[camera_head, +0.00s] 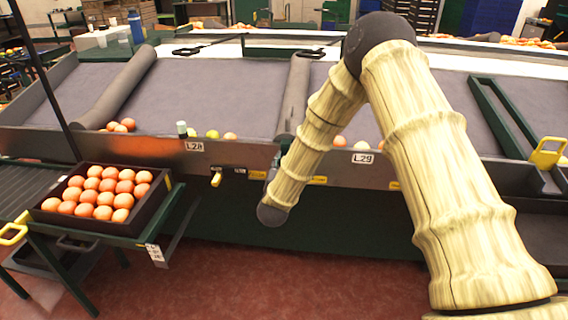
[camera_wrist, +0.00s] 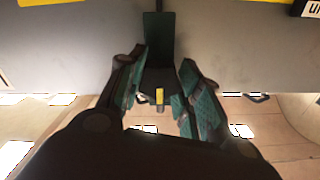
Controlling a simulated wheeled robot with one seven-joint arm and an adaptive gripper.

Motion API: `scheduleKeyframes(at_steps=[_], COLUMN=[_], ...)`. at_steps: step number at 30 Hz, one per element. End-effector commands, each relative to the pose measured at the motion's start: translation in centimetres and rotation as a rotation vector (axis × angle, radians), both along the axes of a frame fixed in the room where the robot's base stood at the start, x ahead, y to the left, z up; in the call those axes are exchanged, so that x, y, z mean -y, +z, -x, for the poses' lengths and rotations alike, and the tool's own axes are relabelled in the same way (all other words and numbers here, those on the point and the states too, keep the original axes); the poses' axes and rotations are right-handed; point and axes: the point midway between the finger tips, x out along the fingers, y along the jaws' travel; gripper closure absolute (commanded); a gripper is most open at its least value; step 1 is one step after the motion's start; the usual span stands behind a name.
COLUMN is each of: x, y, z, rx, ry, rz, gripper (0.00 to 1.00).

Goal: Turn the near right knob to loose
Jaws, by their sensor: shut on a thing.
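In the wrist view my gripper (camera_wrist: 160,74) has its two dark green fingers on either side of a dark knob with a yellow mark (camera_wrist: 159,96), and it is shut on this knob. A dark green upright piece (camera_wrist: 159,38) stands behind the knob against the grey panel (camera_wrist: 70,55). The knob's exact turn angle cannot be told. In the head view my arm reaches the front panel between the labels L28 and L29. My arm hides the gripper's fingertips and the held knob there.
A crate of oranges (camera_head: 163,185) stands on a side stand at the left. Several fruits lie along the sorting lanes' lower edge. The red floor (camera_head: 250,285) in front is clear.

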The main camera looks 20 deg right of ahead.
Motion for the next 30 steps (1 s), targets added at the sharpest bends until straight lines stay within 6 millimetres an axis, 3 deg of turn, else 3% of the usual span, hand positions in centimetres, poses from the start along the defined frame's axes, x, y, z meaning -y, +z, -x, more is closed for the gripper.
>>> scheduleKeyframes(at_steps=[9,10,14,25,30], x=[0.0,0.0,0.0,-0.1,-0.8], y=[0.0,0.0,0.0,-0.1,-0.1], z=[0.0,0.0,0.0,0.2,1.8], rx=[0.000,0.000,0.000,-0.001,-0.002], ry=[0.001,0.001,0.000,0.000,0.002], rz=[0.001,0.001,0.001,0.001,0.001], gripper=[0.90,0.64,0.42,0.42,0.42])
